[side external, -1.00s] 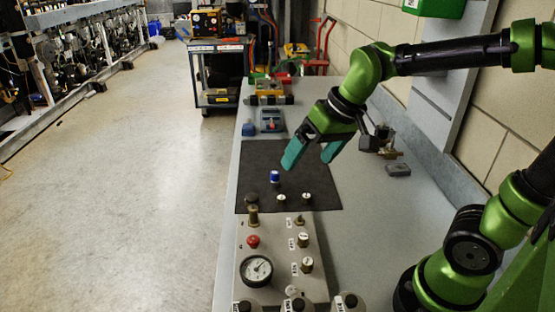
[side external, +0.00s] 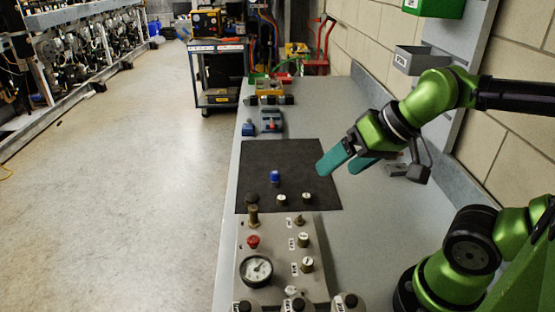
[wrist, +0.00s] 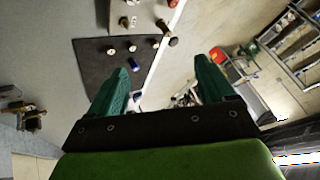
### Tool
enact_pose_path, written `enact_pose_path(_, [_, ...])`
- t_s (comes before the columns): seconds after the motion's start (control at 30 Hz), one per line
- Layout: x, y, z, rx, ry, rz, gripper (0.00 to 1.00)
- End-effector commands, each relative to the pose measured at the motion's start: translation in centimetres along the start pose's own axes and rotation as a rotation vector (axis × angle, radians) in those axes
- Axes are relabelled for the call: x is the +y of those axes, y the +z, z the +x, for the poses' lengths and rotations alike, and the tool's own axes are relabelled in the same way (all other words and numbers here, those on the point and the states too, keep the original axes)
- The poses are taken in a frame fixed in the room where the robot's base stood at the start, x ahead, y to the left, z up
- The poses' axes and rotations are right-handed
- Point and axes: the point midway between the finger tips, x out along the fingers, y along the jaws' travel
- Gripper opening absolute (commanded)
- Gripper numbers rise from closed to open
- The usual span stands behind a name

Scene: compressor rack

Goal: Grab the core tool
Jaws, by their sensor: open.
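A small blue cylinder with a pale end (side external: 275,176) stands on the dark mat (side external: 262,158); it looks like the core tool, but I cannot confirm this. In the wrist view the blue cylinder (wrist: 135,63) shows just beyond the left fingertip. My gripper (side external: 341,168) has two teal fingers, apart and empty. It is above the mat's right edge, to the right of the blue cylinder and apart from it. In the wrist view my gripper (wrist: 162,66) points over the bench edge and floor, with nothing between its fingers.
Two small pale-topped caps (side external: 281,199) (side external: 307,197) and a dark knob (side external: 250,198) are close to the blue cylinder. A panel with a gauge (side external: 256,270) and valves stands in front. The bench's right side has free room.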

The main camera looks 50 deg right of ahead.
Motion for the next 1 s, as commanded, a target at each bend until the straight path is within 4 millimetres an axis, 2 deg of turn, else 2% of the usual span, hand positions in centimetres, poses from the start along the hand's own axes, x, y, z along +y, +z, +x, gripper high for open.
enact_pose_path(0.03, [0.0, 0.0, 0.0, 0.0, 0.0, 0.0, 0.74])
enact_pose_path(0.13, [0.0, 0.0, 0.0, 0.0, 0.0, 0.0, 0.6])
enact_pose_path(0.4, [0.1, 0.0, 0.1, -0.002, 0.002, 0.002, 0.6])
enact_pose_path(0.57, [0.7, -0.2, 1.7, -0.065, 0.037, 0.025, 0.6])
enact_pose_path(0.67, [0.8, -2.3, 3.1, -0.112, 0.072, 0.042, 0.6])
enact_pose_path(0.77, [0.9, -5.3, 4.7, -0.17, 0.113, 0.036, 0.6])
enact_pose_path(1.0, [2.2, -12.4, 10.0, -0.317, 0.2, -0.048, 0.6])
